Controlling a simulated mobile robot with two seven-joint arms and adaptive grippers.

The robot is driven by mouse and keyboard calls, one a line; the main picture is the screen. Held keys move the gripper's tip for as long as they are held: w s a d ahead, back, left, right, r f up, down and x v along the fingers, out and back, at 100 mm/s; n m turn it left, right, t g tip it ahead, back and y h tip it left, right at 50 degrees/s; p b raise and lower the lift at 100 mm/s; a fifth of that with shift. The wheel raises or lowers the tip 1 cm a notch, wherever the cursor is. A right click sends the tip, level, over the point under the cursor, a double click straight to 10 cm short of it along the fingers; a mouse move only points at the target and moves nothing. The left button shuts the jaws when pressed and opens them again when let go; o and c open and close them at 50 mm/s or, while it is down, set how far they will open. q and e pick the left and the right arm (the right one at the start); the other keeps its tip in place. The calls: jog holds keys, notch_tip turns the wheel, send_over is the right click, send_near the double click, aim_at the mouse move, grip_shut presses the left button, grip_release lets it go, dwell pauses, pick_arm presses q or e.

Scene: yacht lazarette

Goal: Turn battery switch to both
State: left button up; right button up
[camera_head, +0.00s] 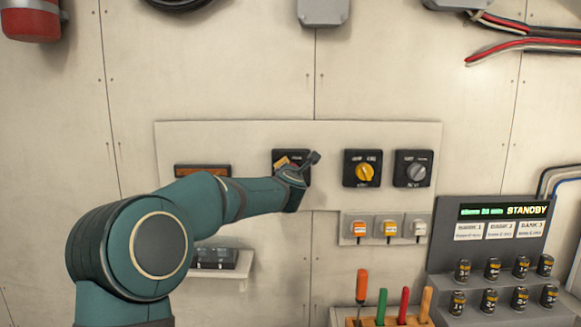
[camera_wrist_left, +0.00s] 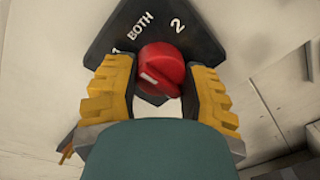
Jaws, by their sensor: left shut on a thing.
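The battery switch is a black plate (camera_wrist_left: 205,35) with a red knob (camera_wrist_left: 163,66). White labels "1", "BOTH" and "2" run along its upper part in the left wrist view. The knob's white mark is at its lower left, away from "BOTH". My left gripper (camera_wrist_left: 163,95) is shut on the knob, with a yellow finger on each side. In the head view the switch plate (camera_head: 280,156) is on the wall panel, partly hidden by my left gripper (camera_head: 298,168), and the knob is hidden. My right gripper is not in view.
To the right are a yellow-knob switch (camera_head: 364,171) and a grey-knob switch (camera_head: 414,170), with several small toggles (camera_head: 389,229) below. A rack of coloured-handled tools (camera_head: 390,320) and a STANDBY display unit (camera_head: 500,225) stand at lower right. A small shelf (camera_head: 225,262) is below my arm.

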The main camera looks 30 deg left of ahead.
pick_arm(q)
jog(key=shift+a+r+m+y+p, duration=0.1)
jog(key=shift+r+m+y+p, duration=0.05)
jog(key=shift+m+p, duration=0.75)
jog(key=shift+r+m+y+p, duration=0.15)
jog(key=shift+m+p, duration=0.4)
jog(key=shift+m, duration=0.65)
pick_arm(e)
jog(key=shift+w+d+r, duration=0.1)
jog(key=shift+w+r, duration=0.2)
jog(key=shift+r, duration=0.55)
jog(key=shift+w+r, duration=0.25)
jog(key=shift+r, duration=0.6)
pick_arm(q)
jog(key=o, duration=1.2)
jog(key=shift+f, duration=0.15)
jog(key=v, duration=1.2)
